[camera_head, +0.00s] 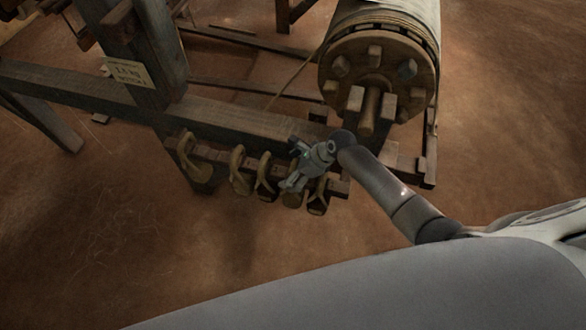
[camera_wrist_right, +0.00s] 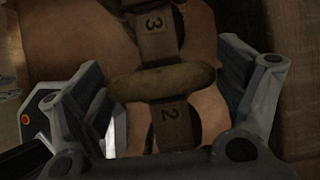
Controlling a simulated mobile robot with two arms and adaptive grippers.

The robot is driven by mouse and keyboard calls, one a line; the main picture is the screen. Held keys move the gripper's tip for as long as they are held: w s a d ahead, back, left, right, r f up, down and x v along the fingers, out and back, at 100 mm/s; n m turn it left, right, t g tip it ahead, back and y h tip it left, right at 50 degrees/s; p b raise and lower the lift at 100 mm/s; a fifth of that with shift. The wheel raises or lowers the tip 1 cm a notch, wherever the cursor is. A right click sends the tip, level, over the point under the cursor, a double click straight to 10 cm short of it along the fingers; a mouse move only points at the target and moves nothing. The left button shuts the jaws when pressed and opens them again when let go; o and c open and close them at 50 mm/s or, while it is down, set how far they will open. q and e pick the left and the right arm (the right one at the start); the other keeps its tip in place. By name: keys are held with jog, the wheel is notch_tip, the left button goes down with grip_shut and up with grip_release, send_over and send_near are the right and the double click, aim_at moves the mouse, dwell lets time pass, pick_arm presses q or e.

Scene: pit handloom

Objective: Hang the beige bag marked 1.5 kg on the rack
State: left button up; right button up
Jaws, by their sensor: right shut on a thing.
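The rack (camera_head: 222,158) is a dark wooden rail along the loom's lower beam, with several bags hanging from it by thick loops. My right gripper (camera_head: 296,180) is at the rail's right part. The loop lies across a dark strip (camera_wrist_right: 158,45) with the numbers 3 and 2. A beige bag (camera_head: 291,199) shows just below the gripper, partly hidden by it. I cannot read its weight mark or tell whether the loop is on a peg. My left gripper is not in view.
A paper card (camera_head: 127,72), which seems to read 1.5 kg, is on the loom post. A dark bag (camera_head: 318,203) hangs close right of the gripper; other bags (camera_head: 240,182) hang to its left. The cloth roller (camera_head: 370,60) stands behind right. The earth floor (camera_head: 150,260) in front is clear.

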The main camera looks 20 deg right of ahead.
jog(key=shift+w+f, duration=0.1)
dwell(1.0)
jog(key=o, duration=1.9)
jog(key=shift+c, duration=0.2)
jog(key=shift+f, duration=0.1)
